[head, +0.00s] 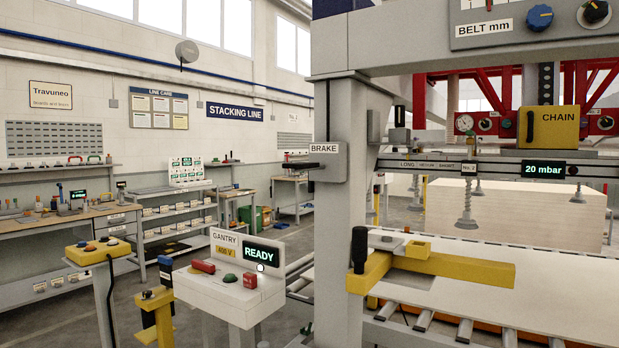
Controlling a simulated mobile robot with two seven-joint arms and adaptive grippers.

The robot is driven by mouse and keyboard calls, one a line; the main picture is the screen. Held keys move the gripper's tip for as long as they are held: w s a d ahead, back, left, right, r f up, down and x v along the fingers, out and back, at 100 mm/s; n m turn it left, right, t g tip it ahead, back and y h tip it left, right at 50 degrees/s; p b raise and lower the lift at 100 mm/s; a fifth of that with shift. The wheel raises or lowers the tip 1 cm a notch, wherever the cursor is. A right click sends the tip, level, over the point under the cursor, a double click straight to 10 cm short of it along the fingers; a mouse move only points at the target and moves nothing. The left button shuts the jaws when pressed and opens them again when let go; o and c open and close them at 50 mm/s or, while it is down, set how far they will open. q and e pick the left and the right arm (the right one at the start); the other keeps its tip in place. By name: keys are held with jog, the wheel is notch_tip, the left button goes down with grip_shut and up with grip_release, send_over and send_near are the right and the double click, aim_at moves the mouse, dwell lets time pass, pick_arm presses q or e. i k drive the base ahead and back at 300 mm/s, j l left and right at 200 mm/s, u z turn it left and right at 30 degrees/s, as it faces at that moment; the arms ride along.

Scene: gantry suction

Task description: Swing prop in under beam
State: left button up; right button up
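The yellow prop (465,267) is a flat arm at the grey post (334,150). It reaches to the right above the white conveyor bed. A black upright handle (359,250) stands at its left end, and a small yellow block with a notch sits on top of it. The grey beam (470,167) runs across above it, with a 20 mbar display (543,170) and suction cups (466,212) hanging down. The prop shows lower than the beam with a gap between; I cannot tell whether it is directly under. Neither of my grippers is in view.
A white console (228,290) reading READY stands left of the post. A yellow button stand (97,251) is further left. A BRAKE lever (300,165) sticks out from the post. A pale stack of boards (515,212) lies behind the beam. Benches line the back wall.

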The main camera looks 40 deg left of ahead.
aim_at(368, 271)
jog(key=j, duration=0.55)
jog(key=j+z, duration=0.1)
jog(key=j, duration=0.45)
jog(key=k+j+z, duration=0.1)
jog(key=j, duration=1)
jog(key=k+j+z, duration=0.1)
jog(key=j, duration=0.45)
jog(key=k+j, duration=0.1)
jog(key=j, duration=0.45)
jog(key=k+j+z, duration=0.1)
jog(key=j, duration=0.45)
